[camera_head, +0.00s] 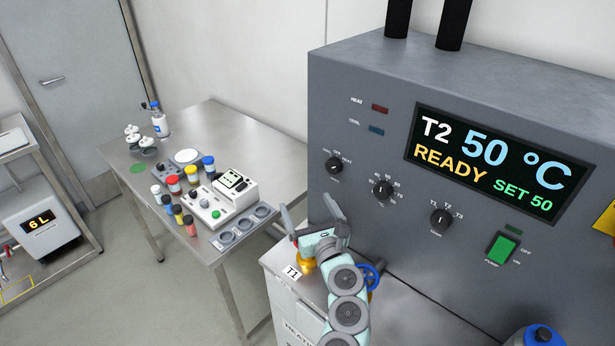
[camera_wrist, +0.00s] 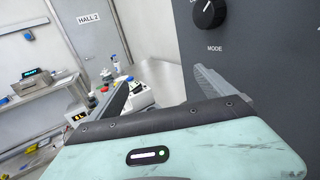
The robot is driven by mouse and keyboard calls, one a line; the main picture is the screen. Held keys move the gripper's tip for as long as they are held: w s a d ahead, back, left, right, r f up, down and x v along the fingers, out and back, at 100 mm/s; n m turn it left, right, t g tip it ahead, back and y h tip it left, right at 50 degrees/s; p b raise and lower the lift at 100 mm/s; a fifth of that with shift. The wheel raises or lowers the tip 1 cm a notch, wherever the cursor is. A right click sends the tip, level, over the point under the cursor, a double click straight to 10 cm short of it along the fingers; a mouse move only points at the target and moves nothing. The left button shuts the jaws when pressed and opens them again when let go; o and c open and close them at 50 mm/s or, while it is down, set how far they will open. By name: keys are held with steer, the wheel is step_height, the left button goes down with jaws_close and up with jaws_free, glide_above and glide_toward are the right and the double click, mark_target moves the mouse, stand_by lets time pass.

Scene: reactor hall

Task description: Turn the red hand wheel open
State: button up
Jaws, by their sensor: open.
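My gripper (camera_head: 308,204) is open and empty above the front left corner of the grey cabinet, beside the control panel. Its two fingers also show apart in the wrist view (camera_wrist: 164,76). Below and partly behind it, a brass valve part (camera_head: 304,263) shows beside a T1 label (camera_head: 292,272). A blue hand wheel (camera_head: 371,277) shows just right of my arm, partly covered by it.
The grey control panel (camera_head: 350,235) rises close to the right of my gripper, with knobs and a display reading T2 50 °C READY (camera_head: 490,163). A steel table (camera_head: 235,125) with several bottles and instruments stands to the left. A blue-capped container (camera_head: 540,336) is at bottom right.

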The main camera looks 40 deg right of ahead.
step_height(320, 180, up, 8)
steer(key=p, duration=0.1)
steer(key=shift+r, duration=0.2)
